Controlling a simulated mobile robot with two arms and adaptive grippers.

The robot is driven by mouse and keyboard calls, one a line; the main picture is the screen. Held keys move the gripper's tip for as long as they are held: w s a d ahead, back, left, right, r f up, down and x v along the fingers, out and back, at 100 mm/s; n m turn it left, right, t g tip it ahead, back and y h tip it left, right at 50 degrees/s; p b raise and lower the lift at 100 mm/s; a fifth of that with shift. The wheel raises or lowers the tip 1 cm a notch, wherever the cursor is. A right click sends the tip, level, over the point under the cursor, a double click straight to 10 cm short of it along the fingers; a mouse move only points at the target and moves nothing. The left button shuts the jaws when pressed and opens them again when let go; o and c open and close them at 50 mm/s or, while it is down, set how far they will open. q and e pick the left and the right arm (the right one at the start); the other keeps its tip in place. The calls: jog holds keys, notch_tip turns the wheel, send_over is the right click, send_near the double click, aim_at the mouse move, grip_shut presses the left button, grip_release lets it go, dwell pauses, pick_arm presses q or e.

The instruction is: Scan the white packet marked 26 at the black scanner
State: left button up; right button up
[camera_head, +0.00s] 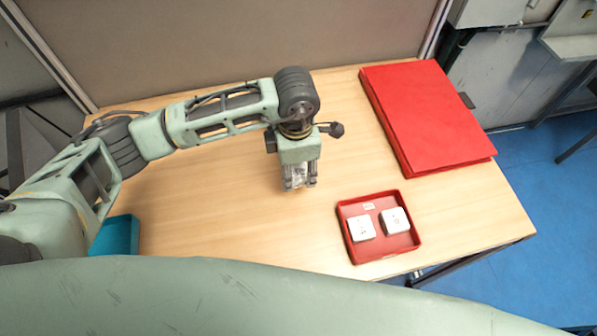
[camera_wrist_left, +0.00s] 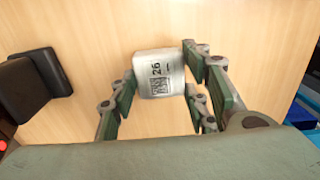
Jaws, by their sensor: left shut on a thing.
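The white packet marked 26 (camera_wrist_left: 160,75) shows in the left wrist view with its printed number and code facing the camera. My left gripper (camera_head: 298,180) is shut on it, with fingers on both sides. In the head view the packet is mostly hidden between the fingers, over the middle of the table. The black scanner (camera_wrist_left: 36,84) stands to the left of the packet in the left wrist view, apart from it. I cannot make the scanner out surely in the head view, where my arm and gripper cover that area. My right gripper is not in view.
A red tray (camera_head: 346,207) at the front right holds two white packets, a left one (camera_head: 361,228) and a right one (camera_head: 395,221). A large red folder (camera_head: 422,115) lies at the back right. A teal box (camera_head: 116,236) is at the front left. The wooden table (camera_head: 220,215) is clear between.

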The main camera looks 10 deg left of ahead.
pick_arm(q)
jog(key=shift+w+a+f+b, duration=0.3)
jog(key=shift+w+f+b, duration=0.1)
jog(key=shift+w+f, duration=0.35)
jog(key=shift+w+a+f+b, duration=0.25)
jog(key=shift+w+f+b, duration=0.1)
jog(key=shift+w+f, duration=0.35)
jog(key=shift+s+a+r, duration=0.1)
jog(key=shift+s, duration=0.05)
